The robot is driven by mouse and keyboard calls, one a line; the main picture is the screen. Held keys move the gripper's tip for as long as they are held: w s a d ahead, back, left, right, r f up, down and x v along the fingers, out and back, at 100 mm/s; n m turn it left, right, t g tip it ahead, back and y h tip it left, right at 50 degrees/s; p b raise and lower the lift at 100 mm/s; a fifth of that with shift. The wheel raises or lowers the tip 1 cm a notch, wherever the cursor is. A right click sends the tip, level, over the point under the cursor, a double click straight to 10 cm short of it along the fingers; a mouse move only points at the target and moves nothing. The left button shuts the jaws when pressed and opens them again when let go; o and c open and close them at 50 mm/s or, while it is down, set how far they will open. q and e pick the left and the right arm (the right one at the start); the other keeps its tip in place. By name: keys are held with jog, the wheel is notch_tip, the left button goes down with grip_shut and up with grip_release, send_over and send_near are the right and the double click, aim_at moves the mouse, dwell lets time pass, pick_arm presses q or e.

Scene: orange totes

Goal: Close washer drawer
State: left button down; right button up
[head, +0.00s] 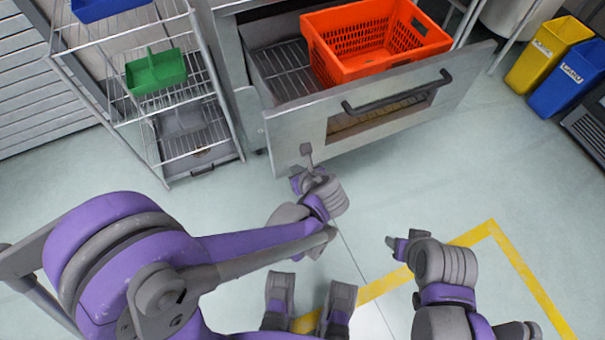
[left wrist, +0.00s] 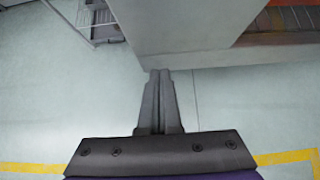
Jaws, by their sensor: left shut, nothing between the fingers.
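The washer drawer (head: 294,124) is pulled out toward me, with a grey metal front, a dark bar handle (head: 398,96) and a wire rack floor. An orange tote (head: 375,45) sits inside it. My left gripper (head: 306,152) is shut and empty, close to the lower left part of the drawer front; I cannot tell if it touches. In the left wrist view the shut fingers (left wrist: 160,85) point at the lower edge of the drawer front (left wrist: 180,30). My right gripper (head: 392,242) is low over the floor, away from the drawer; its finger opening is unclear.
A wire shelf rack (head: 190,95) with a green bin (head: 155,72) stands left of the washer. A yellow bin (head: 545,52) and a blue bin (head: 570,78) stand at the right. The floor in front of the drawer is clear, with yellow tape (head: 470,237).

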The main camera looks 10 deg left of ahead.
aim_at(287, 155)
pick_arm(q)
jog(key=shift+w+a+f, duration=0.1)
jog(key=shift+w+a, duration=0.55)
jog(key=shift+w, duration=0.25)
jog(key=shift+w+a+f, duration=0.1)
jog(key=shift+w+a, duration=0.5)
jog(key=shift+w, duration=0.25)
jog(key=shift+w, duration=0.1)
pick_arm(e)
jog(key=shift+f, duration=0.1)
